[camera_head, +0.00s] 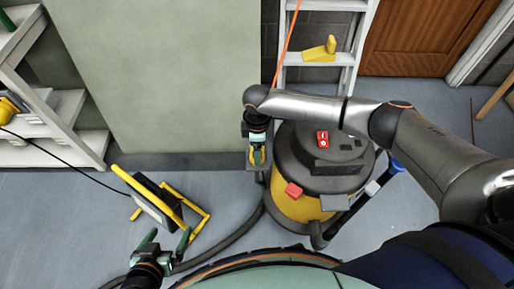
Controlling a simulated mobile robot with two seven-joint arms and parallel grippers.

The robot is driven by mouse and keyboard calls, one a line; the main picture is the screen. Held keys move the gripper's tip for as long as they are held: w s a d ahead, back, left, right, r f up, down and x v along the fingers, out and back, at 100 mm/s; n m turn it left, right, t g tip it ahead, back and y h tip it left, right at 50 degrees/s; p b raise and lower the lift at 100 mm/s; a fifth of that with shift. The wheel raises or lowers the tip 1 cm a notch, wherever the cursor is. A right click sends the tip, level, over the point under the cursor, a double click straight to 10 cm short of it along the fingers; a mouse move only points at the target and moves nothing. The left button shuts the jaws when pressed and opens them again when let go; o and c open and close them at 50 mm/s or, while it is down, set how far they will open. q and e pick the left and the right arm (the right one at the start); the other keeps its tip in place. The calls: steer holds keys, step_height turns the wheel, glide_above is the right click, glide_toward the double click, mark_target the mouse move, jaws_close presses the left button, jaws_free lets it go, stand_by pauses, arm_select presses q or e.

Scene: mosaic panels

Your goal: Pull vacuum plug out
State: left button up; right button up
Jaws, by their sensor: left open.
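The vacuum (297,203), with a yellow drum and dark lid, stands on the floor right of centre. My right gripper (258,158) points down between the wall panel and the vacuum's left side, in front of a small grey box (256,134). Its green fingertips are close together; whether they hold anything is too small to tell. I cannot make out the vacuum plug; it may be hidden at that gripper. An orange cord (287,40) runs down behind my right arm. My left gripper (168,242) is open at the lower left, apart from the vacuum.
A black hose (232,236) curves over the floor left of the vacuum. A yellow-framed work lamp (160,205) stands near my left gripper. A ladder (318,60) with a yellow tool (320,50) stands behind. White shelves (60,135) are at left.

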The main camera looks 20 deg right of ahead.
steer(key=shift+p, duration=0.35)
stand_by(0.8)
jaws_close()
stand_by(0.8)
stand_by(0.4)
